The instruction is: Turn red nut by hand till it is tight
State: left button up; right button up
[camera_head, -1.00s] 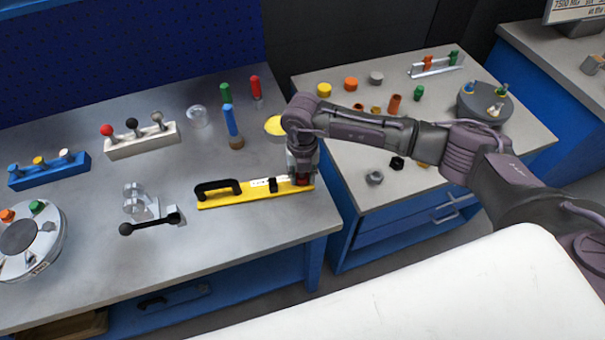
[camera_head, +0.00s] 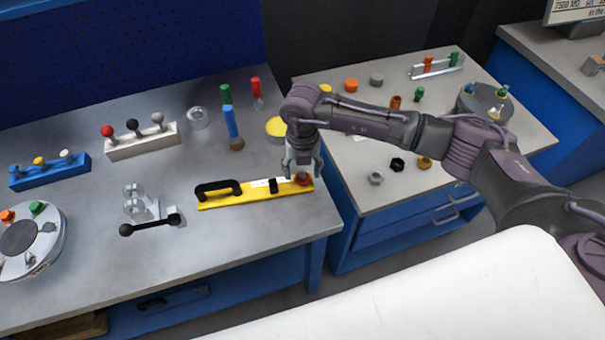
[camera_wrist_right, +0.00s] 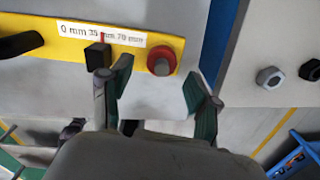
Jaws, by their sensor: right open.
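The red nut (camera_head: 303,180) sits on the right end of a yellow bar gauge (camera_head: 240,196) with a black handle, on the grey workbench. In the right wrist view the red nut (camera_wrist_right: 165,57) is round, with a grey stud end in its middle, beside a white scale label and a black slider. My right gripper (camera_head: 303,170) points down over the nut with its fingers spread and nothing held. In the right wrist view the gripper (camera_wrist_right: 158,80) has its fingertips apart, with the nut lying just beyond them. How tight the nut is cannot be seen. My left gripper is not in view.
A black-handled clamp (camera_head: 150,226) and a blue post (camera_head: 231,122) stand on the same bench. A yellow cup (camera_head: 276,128) is behind my gripper. Across a gap, the right-hand bench holds loose nuts, including a grey one (camera_head: 376,178) and a black one (camera_head: 397,164).

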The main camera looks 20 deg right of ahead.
aim_at(302, 178)
notch_tip(302, 178, up, 9)
jog(key=shift+r, duration=0.15)
dwell(0.5)
